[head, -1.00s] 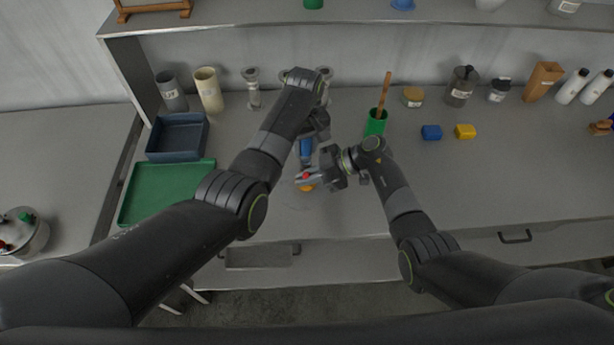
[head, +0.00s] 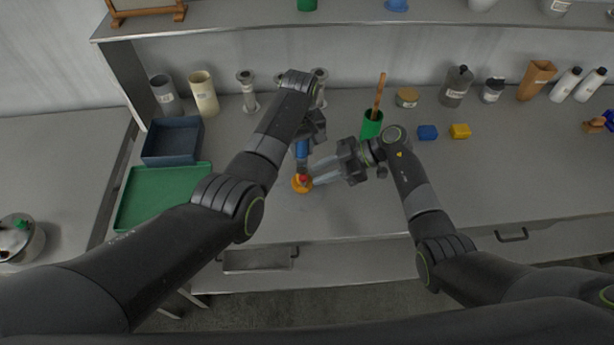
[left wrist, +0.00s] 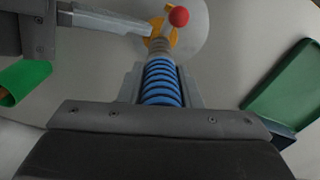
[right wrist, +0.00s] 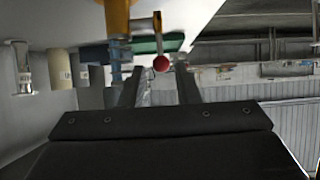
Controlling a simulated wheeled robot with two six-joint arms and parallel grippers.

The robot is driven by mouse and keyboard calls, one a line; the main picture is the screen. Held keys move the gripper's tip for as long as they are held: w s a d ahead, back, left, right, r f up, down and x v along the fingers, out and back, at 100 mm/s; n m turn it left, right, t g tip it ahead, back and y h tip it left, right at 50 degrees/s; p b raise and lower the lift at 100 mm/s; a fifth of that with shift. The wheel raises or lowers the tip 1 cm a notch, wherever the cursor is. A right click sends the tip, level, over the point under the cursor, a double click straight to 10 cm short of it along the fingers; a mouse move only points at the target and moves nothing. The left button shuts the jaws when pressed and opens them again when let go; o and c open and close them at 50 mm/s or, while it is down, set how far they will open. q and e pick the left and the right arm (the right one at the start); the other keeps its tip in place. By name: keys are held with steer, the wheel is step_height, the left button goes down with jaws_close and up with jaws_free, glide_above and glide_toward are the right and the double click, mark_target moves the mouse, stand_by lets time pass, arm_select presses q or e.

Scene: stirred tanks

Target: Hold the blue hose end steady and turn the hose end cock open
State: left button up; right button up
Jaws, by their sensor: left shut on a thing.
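The blue hose end (head: 302,148) is in my left gripper (head: 304,140), which is shut on its ribbed blue part (left wrist: 160,85). An orange cock (head: 301,184) is at the hose's near end. Its lever ends in a red ball (head: 303,178), which also shows in the left wrist view (left wrist: 179,16). My right gripper (head: 316,173) is to the right of the cock, with its fingers pointing left. In the right wrist view its fingers (right wrist: 158,78) stand apart, with the red ball (right wrist: 161,63) near the gap by their tips. Contact with the ball cannot be told.
A green mug with a wooden stick (head: 372,124) stands behind my right gripper. A green tray (head: 160,198) and a dark blue bin (head: 172,140) are at the left. Blue (head: 427,132) and yellow (head: 460,131) blocks lie to the right. The bench front is clear.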

steer(key=v, duration=0.6)
stand_by(0.7)
arm_select(q)
steer(key=o, duration=1.1)
step_height(320, 180, up, 12)
steer(key=shift+r, duration=0.1)
steer(key=shift+d, duration=0.1)
arm_select(e)
steer(key=shift+d, duration=0.1)
